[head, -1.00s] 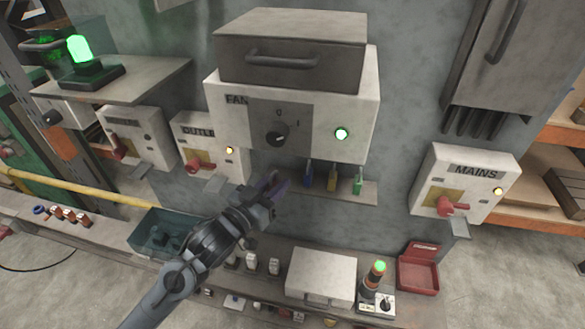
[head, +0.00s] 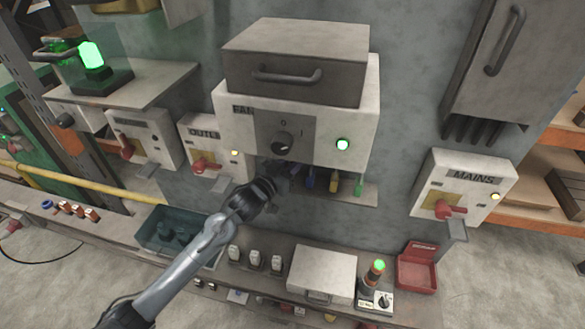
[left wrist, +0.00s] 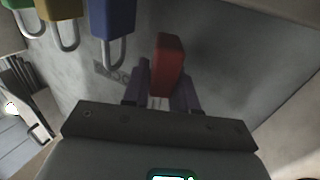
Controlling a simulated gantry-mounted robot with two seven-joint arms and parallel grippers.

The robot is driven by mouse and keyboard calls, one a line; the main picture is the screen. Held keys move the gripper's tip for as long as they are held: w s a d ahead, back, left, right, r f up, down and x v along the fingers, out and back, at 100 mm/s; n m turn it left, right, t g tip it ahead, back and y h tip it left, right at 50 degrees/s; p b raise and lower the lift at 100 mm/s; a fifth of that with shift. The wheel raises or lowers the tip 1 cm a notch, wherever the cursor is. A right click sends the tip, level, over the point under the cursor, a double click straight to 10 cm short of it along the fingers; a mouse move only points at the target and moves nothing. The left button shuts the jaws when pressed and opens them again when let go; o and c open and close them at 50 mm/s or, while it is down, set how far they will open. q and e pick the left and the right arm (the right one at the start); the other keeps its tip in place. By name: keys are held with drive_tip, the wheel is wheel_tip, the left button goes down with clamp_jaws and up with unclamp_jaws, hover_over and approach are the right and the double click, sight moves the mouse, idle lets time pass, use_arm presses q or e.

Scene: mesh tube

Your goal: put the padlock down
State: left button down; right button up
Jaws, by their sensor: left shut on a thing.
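The red padlock (left wrist: 168,65) is between the two purple fingers of my left gripper (left wrist: 163,88) in the left wrist view. Its shackle is not clear, and the gripper hides it in the head view. My left gripper (head: 284,175) is shut on it under the FAN box, at the left end of a small ledge (head: 345,197). Blue (head: 310,181), yellow (head: 334,184) and green (head: 358,187) padlocks are in a row at that ledge, just right of the gripper. They also show at the upper left of the left wrist view. Whether the red padlock touches the ledge is unclear.
The FAN box (head: 235,135) with its knob and green lamp is close above the gripper. The OUTLET box (head: 208,135) is to the left, the MAINS box (head: 465,180) to the right. Below are a teal bin (head: 150,235), a white case (head: 322,270) and a red box (head: 417,270).

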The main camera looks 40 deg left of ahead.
use_arm(q)
wheel_tip(320, 180, down, 2)
drive_tip(key=shift+f, duration=0.25)
drive_tip(key=shift+w+f+p, duration=0.1)
drive_tip(key=shift+f+p, duration=0.1)
drive_tip(key=shift+p, duration=0.25)
drive_tip(key=shift+f, duration=0.1)
drive_tip(key=shift+f, duration=0.15)
drive_tip(key=c, duration=1.2)
unclamp_jaws()
drive_tip(key=shift+o, duration=0.2)
